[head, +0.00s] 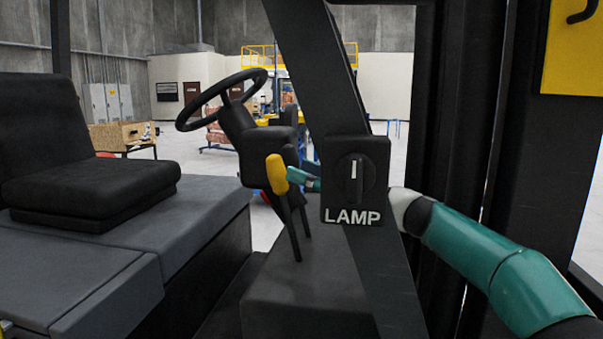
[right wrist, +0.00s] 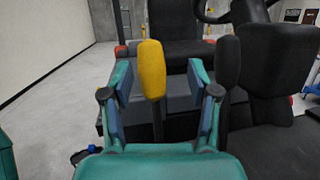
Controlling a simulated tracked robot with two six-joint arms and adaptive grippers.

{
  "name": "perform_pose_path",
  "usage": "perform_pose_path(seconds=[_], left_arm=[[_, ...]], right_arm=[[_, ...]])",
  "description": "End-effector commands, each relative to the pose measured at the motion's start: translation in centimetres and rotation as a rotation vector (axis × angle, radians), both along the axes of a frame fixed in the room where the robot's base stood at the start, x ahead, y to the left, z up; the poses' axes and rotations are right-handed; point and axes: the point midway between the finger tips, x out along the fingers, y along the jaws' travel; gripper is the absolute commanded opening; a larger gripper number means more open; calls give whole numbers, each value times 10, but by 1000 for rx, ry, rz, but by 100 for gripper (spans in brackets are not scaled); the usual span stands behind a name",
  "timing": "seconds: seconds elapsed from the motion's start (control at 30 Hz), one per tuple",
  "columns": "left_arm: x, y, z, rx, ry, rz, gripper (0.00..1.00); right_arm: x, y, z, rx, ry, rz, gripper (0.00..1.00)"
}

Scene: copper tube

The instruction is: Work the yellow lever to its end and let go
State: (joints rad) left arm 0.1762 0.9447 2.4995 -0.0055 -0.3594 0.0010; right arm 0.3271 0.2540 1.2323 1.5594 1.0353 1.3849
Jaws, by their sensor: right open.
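The yellow lever (head: 277,174) has a yellow knob on a dark stalk and stands below the steering wheel. In the right wrist view the yellow knob (right wrist: 152,70) stands upright between the two fingers. My right gripper (head: 300,179) reaches in from the right behind the dark post, at the lever's right side. Its open fingers (right wrist: 160,86) are on either side of the lever, with a visible gap at each side. The lamp box and post hide part of my right wrist in the head view. My left gripper is not in view.
A dark post with a LAMP switch box (head: 355,180) crosses in front of my right arm. The steering wheel (head: 222,98) is above the lever. A black lever (right wrist: 228,62) stands close to the right finger. A black seat (head: 90,182) is at the left.

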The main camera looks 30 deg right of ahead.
Motion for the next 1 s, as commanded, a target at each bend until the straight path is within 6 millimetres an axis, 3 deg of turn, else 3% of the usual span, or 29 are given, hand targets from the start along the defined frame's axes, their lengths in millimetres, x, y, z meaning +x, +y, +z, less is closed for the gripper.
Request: perform_pose_path(seconds=[0.6, 1.0], left_arm=[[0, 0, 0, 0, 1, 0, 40], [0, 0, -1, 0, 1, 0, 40]], right_arm=[[-77, -63, -28, 0, 3, -3, 60], [-86, -68, -30, 0, 0, 0, 60]])
